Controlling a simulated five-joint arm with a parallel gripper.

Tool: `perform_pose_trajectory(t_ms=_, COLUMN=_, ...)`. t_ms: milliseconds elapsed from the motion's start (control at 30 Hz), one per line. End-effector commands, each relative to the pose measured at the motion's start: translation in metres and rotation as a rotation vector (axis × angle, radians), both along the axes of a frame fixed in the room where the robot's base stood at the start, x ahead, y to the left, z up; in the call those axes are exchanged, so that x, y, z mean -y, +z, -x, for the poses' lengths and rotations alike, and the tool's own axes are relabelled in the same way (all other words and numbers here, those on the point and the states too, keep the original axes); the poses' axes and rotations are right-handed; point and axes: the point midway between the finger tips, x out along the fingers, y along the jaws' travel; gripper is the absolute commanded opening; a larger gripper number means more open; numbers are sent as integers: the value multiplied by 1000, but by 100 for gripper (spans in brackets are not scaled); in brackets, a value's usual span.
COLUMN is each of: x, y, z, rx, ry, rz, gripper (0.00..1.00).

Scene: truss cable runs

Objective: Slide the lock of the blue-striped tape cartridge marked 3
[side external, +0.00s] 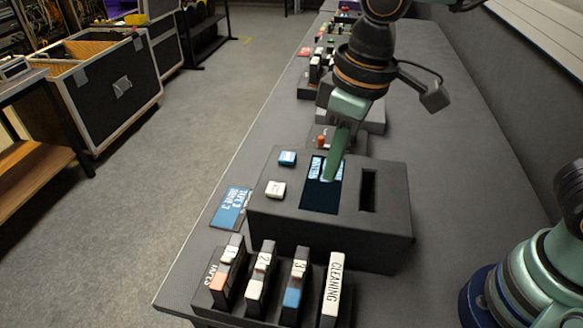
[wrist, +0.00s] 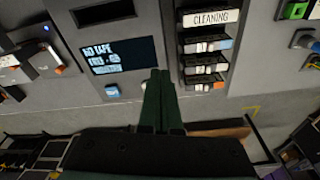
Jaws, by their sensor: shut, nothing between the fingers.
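The blue-striped cartridge marked 3 (side external: 297,279) stands in the front rack, between the cartridge marked 2 and the one labelled CLEANING. It has a dark body, a white label and a blue band. In the wrist view, the blue-striped cartridge (wrist: 208,45) is just below the CLEANING one. I cannot clearly make out its lock or the lock's position. My gripper (side external: 329,178) is shut and empty above the drive's screen, behind the rack and apart from it. In the wrist view, my gripper (wrist: 163,74) points between the screen and the rack.
The dark drive box (side external: 330,227) has a lit screen (side external: 321,187), an empty-looking slot (side external: 368,190) and blue and white buttons. Cartridges marked 1 (side external: 227,273) and 2 (side external: 261,275), and CLEANING (side external: 333,290), share the rack. A blue card (side external: 231,207) lies left of the box.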

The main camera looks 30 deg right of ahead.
Motion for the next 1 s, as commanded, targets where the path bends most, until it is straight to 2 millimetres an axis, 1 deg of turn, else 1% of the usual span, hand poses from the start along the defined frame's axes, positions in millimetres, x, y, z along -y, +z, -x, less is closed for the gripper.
perform_pose_trajectory(t_ms=33, x=-23, y=-8, z=9, rx=-32, ry=63, rz=23, gripper=0)
perform_pose_trajectory(t_ms=100, x=-47, y=-16, z=21, rx=-62, ry=126, rz=48, gripper=0)
perform_pose_trajectory(t_ms=200, x=-71, y=-25, z=35, rx=-93, ry=193, rz=79, gripper=0)
perform_pose_trajectory(t_ms=300, x=-85, y=-31, z=45, rx=-108, ry=230, rz=96, gripper=0)
perform_pose_trajectory(t_ms=400, x=-90, y=-35, z=49, rx=-115, ry=245, rz=104, gripper=0)
perform_pose_trajectory(t_ms=533, x=-90, y=-43, z=49, rx=-117, ry=245, rz=106, gripper=0)
perform_pose_trajectory(t_ms=800, x=-89, y=-73, z=49, rx=-116, ry=244, rz=106, gripper=0)
perform_pose_trajectory(t_ms=1000, x=-89, y=-89, z=48, rx=-115, ry=244, rz=104, gripper=0)
